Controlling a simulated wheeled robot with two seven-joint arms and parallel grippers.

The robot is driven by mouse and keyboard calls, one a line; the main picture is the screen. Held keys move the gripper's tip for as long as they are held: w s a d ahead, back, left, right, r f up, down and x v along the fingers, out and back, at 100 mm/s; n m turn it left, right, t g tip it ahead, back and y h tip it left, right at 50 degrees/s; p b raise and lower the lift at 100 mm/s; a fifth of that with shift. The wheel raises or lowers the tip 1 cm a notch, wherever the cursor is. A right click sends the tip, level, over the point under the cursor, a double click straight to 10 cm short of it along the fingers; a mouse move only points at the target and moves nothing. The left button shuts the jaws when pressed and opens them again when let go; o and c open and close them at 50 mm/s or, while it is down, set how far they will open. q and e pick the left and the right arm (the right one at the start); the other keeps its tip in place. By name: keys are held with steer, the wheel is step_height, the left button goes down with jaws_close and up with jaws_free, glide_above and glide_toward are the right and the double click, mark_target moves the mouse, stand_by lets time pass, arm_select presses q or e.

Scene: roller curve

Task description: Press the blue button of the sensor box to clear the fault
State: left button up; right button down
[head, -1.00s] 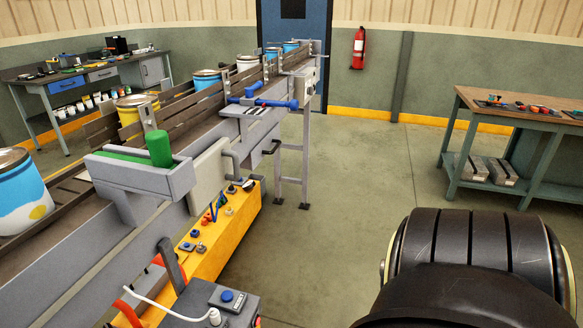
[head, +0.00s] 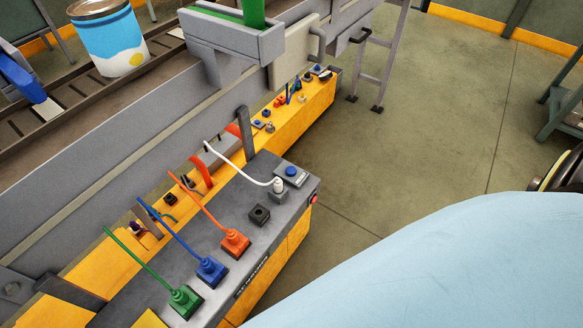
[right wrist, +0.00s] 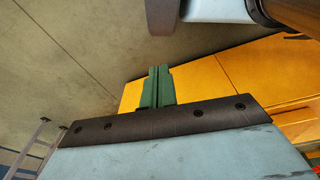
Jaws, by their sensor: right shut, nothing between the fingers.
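The blue button (head: 291,171) is round and sits on a small grey sensor box (head: 300,180) at the far right corner of a dark grey cabinet top. A white cable ends in a white plug (head: 278,185) beside it. My right gripper (right wrist: 157,87) shows in the right wrist view, its green fingers shut together with nothing between them, in front of a yellow surface. The button does not show in that view. The head view does not show the right gripper. My left gripper is in neither view.
Orange (head: 235,242), blue (head: 211,270) and green (head: 184,300) plugs with cables stand on the cabinet top (head: 250,190). A red button (head: 313,199) is on its right end. The conveyor (head: 150,135) runs behind, carrying a paint can (head: 108,40).

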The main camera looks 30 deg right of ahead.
steer(key=w+r+t, duration=0.1)
steer(key=w+r, duration=0.4)
steer(key=r, duration=0.5)
steer(key=w+r+t+p, duration=0.1)
steer(key=w+r, duration=0.4)
steer(key=r, duration=0.5)
steer(key=w+r+t, duration=0.1)
steer(key=w+r, duration=0.4)
steer(key=r, duration=0.5)
steer(key=w+d+r+n+t+h, duration=0.4)
steer(key=w+r+n+t, duration=0.35)
steer(key=w+r, duration=0.55)
steer(key=w+a+r+n+t+y, duration=0.1)
steer(key=w+a+r+n+y, duration=0.3)
steer(key=n, duration=0.6)
steer(key=w+a+r+n+t+y, duration=0.1)
steer(key=a+r+n+y, duration=0.1)
steer(key=n+y, duration=0.55)
steer(key=w+a+r+n+t+y, duration=0.1)
steer(key=w+a+r+n+y, duration=0.25)
steer(key=n, duration=0.75)
steer(key=d+f+n+g+h, duration=0.5)
steer(key=d+f+n+g, duration=0.2)
steer(key=d+f+n, duration=0.3)
steer(key=d+n, duration=0.1)
steer(key=n, duration=0.2)
steer(key=shift+s+d+f+h, duration=0.15)
steer(key=shift+s+d+h, duration=0.05)
steer(key=shift+d+h, duration=0.2)
